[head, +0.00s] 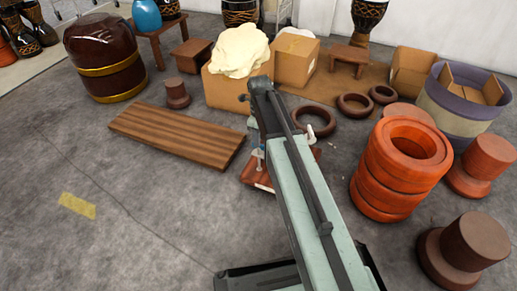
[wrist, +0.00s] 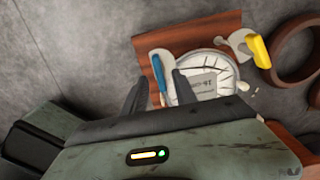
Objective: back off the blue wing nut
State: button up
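The blue wing nut (wrist: 158,72) shows in the wrist view as a narrow, upright blue piece on a pale plate at the left of a reddish-brown wooden board (wrist: 205,28). My gripper (wrist: 160,74) is open, one finger on each side of the blue piece in the picture. I cannot tell whether the fingers are level with it or touch it. A white round disc (wrist: 222,72) with dark print lies right of it, partly behind the right finger. A yellow piece (wrist: 258,50) stands on another pale plate at the right. In the head view the board (head: 256,174) is mostly behind my arm.
Dark rings (wrist: 292,52) lie right of the board. In the head view, a striped wooden slab (head: 178,135) lies left, orange stacked rings (head: 397,185) stand right, and cardboard boxes (head: 296,62) stand behind. The grey floor at front left is clear.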

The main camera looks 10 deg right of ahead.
aim_at(259, 149)
notch_tip(259, 149, down, 3)
jog(key=shift+r+b, duration=0.1)
jog(key=shift+b, duration=0.6)
jog(key=shift+r, duration=0.1)
grip_shut()
jog(key=shift+a, duration=0.15)
